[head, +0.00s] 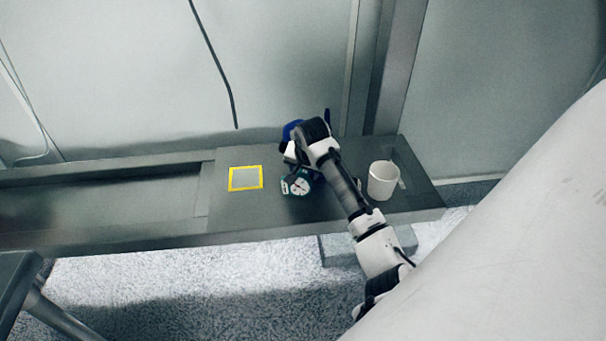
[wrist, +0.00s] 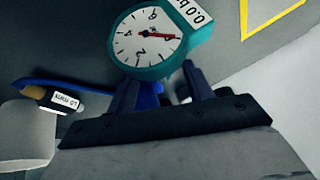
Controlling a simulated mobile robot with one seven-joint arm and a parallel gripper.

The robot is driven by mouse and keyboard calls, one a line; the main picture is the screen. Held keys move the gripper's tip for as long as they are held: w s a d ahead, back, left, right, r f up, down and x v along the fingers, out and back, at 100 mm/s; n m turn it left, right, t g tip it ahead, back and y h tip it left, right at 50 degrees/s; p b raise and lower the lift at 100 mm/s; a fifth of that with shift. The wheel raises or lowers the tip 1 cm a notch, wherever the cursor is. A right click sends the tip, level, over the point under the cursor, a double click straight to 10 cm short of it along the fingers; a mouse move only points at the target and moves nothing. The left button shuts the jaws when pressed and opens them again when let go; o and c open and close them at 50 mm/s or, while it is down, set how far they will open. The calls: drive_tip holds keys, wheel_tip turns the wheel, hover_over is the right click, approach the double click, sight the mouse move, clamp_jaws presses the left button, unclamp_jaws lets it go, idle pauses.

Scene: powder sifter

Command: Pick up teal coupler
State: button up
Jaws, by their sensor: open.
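The only teal thing in view is a rounded piece with a white dial face and a red needle, which I take as the teal coupler (head: 297,185). It lies on the dark bench beside my gripper and is partly covered by my arm in the head view. In the wrist view the teal coupler (wrist: 199,47) is at the top centre, just beyond the fingertips, with a white number label on its right side. My gripper (wrist: 160,80) is open, with its two fingers apart near the coupler's lower edge. I cannot tell whether they touch it.
A white cup (head: 382,180) stands to the right on the bench. A yellow-framed square (head: 245,178) lies to the left. A blue object (head: 289,130) is behind my gripper. A dark labelled cylinder (wrist: 50,97) lies near the cup in the wrist view. A wall closes the back.

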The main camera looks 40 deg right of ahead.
drive_tip(key=shift+x, duration=0.9)
drive_tip(key=shift+c, duration=0.2)
clamp_jaws()
drive_tip(key=shift+r, duration=0.1)
